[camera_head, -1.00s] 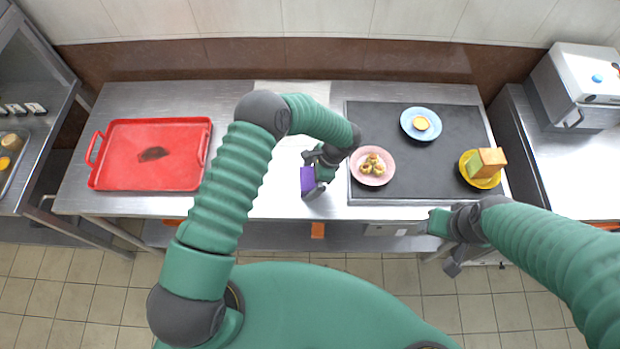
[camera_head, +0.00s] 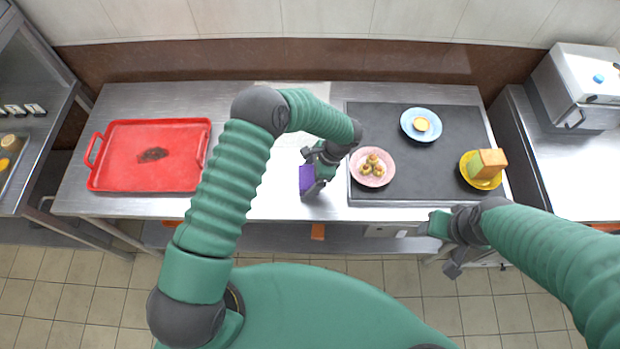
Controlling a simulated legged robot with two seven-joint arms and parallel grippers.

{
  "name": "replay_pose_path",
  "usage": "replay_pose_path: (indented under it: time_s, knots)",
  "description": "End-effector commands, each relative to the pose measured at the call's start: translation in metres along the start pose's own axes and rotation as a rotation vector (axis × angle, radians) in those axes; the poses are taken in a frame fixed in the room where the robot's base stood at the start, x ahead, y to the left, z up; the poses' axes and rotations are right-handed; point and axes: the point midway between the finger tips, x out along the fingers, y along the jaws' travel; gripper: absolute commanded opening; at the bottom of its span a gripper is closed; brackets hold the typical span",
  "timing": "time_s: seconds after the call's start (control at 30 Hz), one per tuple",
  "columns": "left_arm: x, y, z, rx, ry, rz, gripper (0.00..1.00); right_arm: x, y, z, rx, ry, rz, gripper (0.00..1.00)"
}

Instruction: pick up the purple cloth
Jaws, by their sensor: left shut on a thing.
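The purple cloth (camera_head: 307,179) is a small dark purple piece at the middle of the steel table, near its front edge. My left gripper (camera_head: 313,186) is shut on it; the arm partly hides the jaws. I cannot tell whether the cloth touches the table. My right gripper (camera_head: 440,247) is in front of the table's front edge at the right, away from the cloth.
A red tray (camera_head: 130,178) with a dark stain lies at the left. A dark mat (camera_head: 375,120) at the right bears a pink plate (camera_head: 389,168) of rolls, a blue plate (camera_head: 407,117) and a yellow plate (camera_head: 466,170) with bread.

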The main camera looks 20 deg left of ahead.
Motion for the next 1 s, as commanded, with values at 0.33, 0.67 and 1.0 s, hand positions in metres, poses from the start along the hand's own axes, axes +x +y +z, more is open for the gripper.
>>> replay_pose_path:
  time_s: [0.33,0.67,1.0]
  knots:
    - [-0.020,0.049,0.007,0.006,-0.002,-0.002,0.45,0.017,0.000,0.004,0.000,0.000,0.000,0.58]
    - [-0.028,0.139,0.010,0.004,-0.002,-0.002,0.45,0.034,0.000,0.008,0.000,0.000,0.000,0.58]
    - [-0.032,0.160,0.011,-0.001,-0.001,0.001,0.45,0.036,0.000,0.009,0.000,0.000,0.000,0.58]
